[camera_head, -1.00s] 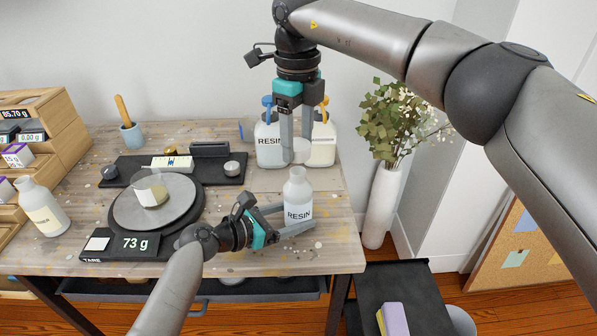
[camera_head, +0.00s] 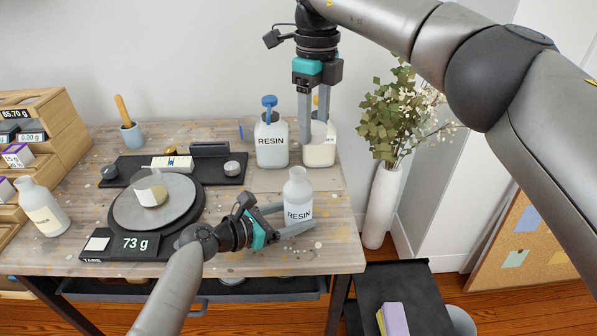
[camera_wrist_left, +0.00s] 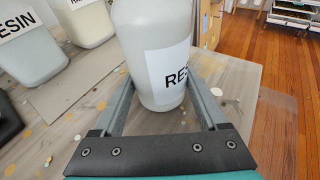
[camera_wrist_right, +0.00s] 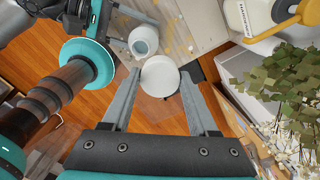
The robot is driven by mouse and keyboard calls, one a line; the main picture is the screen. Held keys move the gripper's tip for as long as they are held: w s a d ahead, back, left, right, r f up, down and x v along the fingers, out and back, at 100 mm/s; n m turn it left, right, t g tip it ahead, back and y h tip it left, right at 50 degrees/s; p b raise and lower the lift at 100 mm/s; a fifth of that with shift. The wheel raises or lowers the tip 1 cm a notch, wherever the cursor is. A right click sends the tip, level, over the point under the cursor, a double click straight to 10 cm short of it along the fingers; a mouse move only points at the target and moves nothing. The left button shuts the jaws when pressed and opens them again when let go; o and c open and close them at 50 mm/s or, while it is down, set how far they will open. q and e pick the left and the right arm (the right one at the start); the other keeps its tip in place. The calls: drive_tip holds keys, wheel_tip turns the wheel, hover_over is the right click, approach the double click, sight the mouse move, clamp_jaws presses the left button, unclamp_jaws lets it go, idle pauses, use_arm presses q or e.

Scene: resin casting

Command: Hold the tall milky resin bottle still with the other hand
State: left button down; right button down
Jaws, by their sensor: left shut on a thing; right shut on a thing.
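The tall milky resin bottle (camera_head: 298,187) stands upright near the table's front right edge, its neck open. Its RESIN label faces forward. My left gripper (camera_head: 297,223) is shut on its lower body, with fingers on both sides; the left wrist view shows the bottle (camera_wrist_left: 155,35) between them. My right gripper (camera_head: 314,135) is above and behind the bottle, shut on a round white cap (camera_head: 318,131). The right wrist view shows the cap (camera_wrist_right: 160,77) between the fingertips, apart from the open bottle (camera_wrist_right: 143,40).
A larger RESIN jug (camera_head: 271,150) and a hardener jug (camera_head: 319,154) with pumps stand behind. A scale (camera_head: 125,205) reading 73 g carries a cup (camera_head: 150,190) at left. A hardener-type bottle (camera_head: 43,207) stands far left. A vase (camera_head: 381,205) stands beyond the right edge.

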drive_tip(key=shift+w+d+r, duration=0.35)
drive_tip(key=shift+w+d, duration=0.05)
drive_tip(key=shift+d, duration=0.2)
drive_tip(key=shift+w+d+r, duration=0.4)
drive_tip(key=shift+d, duration=0.2)
drive_tip(key=shift+w+d+r, duration=0.35)
drive_tip(key=shift+w+d, duration=0.05)
drive_tip(key=shift+d, duration=0.2)
use_arm(q)
unclamp_jaws()
drive_tip(key=v, duration=1.2)
drive_tip(key=shift+r, duration=0.1)
drive_tip(key=shift+s+a, duration=0.15)
use_arm(e)
drive_tip(key=shift+s+a, duration=0.1)
